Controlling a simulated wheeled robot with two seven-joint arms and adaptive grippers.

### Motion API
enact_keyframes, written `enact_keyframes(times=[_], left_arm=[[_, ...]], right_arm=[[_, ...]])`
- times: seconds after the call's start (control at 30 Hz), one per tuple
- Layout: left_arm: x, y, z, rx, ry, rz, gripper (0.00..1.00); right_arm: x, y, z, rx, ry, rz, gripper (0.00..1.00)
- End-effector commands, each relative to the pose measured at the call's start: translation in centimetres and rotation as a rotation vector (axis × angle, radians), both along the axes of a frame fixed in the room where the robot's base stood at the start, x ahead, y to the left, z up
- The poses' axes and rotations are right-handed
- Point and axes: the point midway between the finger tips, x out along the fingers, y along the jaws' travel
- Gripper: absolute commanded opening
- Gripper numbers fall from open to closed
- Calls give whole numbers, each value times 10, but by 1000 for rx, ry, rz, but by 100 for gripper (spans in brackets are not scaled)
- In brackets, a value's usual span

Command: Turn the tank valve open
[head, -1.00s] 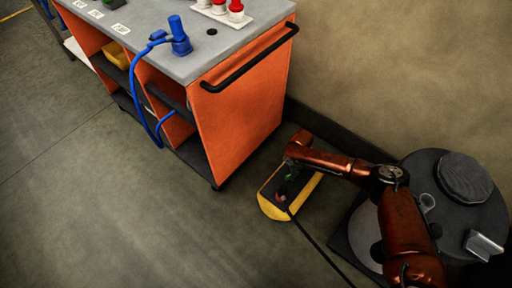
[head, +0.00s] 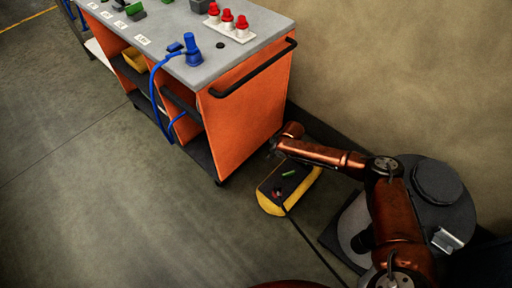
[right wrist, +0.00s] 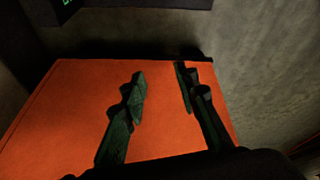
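A yellow unit with a black top (head: 268,207) stands on the floor beside the orange cart. A small green bar (head: 289,173) and a small reddish part (head: 277,192) show on its top; either may be the valve, I cannot tell. A black hose runs from it toward the bottom right. My right arm reaches in from the right, its end just above and left of the unit, close to the cart side. In the right wrist view my right gripper (right wrist: 162,90) has its two fingers apart and empty, in front of the orange panel. My left gripper is not in view.
The orange cart (head: 245,120) has a black handle (head: 255,68), a grey top, a blue fitting with a hose (head: 193,50) and red-capped bottles (head: 227,19). A wall bounds the right. A dark box with green marks (right wrist: 68,8) shows in the right wrist view. Floor left is clear.

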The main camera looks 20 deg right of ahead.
Motion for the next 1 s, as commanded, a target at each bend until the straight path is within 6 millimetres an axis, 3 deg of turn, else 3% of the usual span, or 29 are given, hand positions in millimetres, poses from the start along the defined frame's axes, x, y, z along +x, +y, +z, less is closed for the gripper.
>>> enact_keyframes(times=[0.03, 0.5, 0.7, 1.0], left_arm=[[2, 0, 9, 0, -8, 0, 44], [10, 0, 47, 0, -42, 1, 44], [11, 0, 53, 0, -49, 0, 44], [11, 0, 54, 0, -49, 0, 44]], right_arm=[[3, 7, 13, 18, -20, -11, 28], [17, 64, 71, 197, -137, -110, 28], [18, 77, 82, 241, -154, -130, 28], [18, 80, 84, 252, -158, -135, 28]])
